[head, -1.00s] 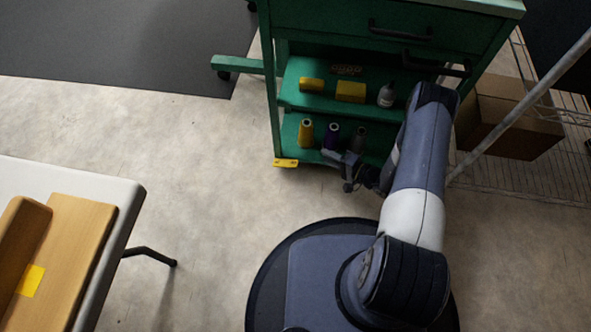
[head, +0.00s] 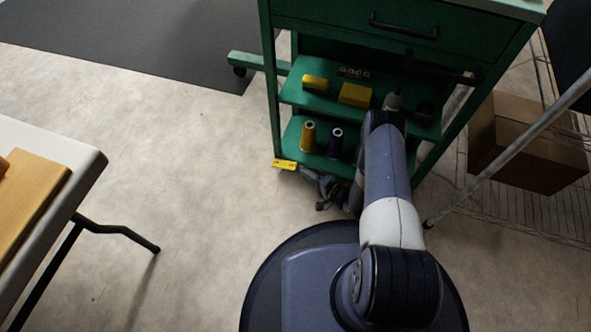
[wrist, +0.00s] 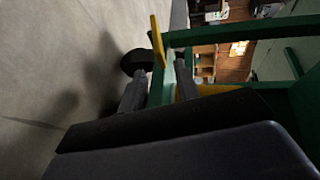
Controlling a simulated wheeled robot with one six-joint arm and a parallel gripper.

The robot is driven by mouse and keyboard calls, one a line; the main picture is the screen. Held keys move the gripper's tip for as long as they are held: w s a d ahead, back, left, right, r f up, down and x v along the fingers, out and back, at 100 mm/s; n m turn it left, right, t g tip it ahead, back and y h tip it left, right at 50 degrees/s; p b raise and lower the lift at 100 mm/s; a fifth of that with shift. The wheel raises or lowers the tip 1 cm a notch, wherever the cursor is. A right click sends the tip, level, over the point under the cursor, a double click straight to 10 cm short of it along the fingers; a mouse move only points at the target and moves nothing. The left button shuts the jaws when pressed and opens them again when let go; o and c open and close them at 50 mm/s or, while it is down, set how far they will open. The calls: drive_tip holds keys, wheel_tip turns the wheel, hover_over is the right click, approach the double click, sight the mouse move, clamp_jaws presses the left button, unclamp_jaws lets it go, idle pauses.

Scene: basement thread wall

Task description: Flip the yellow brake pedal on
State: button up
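The yellow brake pedal (head: 285,164) sits low at the front left foot of the green cart (head: 271,110). In the wrist view the pedal (wrist: 158,42) is a thin upright yellow strip, beyond the fingertips, beside a dark caster wheel. My gripper (head: 318,182) is low in front of the cart, just right of the pedal and apart from it. In the wrist view my gripper (wrist: 158,75) shows two dark fingers spread apart with nothing held between them. My arm hides part of the cart's lower right side.
Thread spools (head: 308,136) and yellow boxes (head: 354,95) stand on the cart shelves. A wire rack with a cardboard box (head: 525,140) is at right. A table (head: 85,165) stands at left. The floor between table and cart is clear.

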sight(284, 165)
drive_tip(key=b+x, duration=0.1)
drive_tip(key=x, duration=0.5)
drive_tip(key=shift+b, duration=0.4)
clamp_jaws()
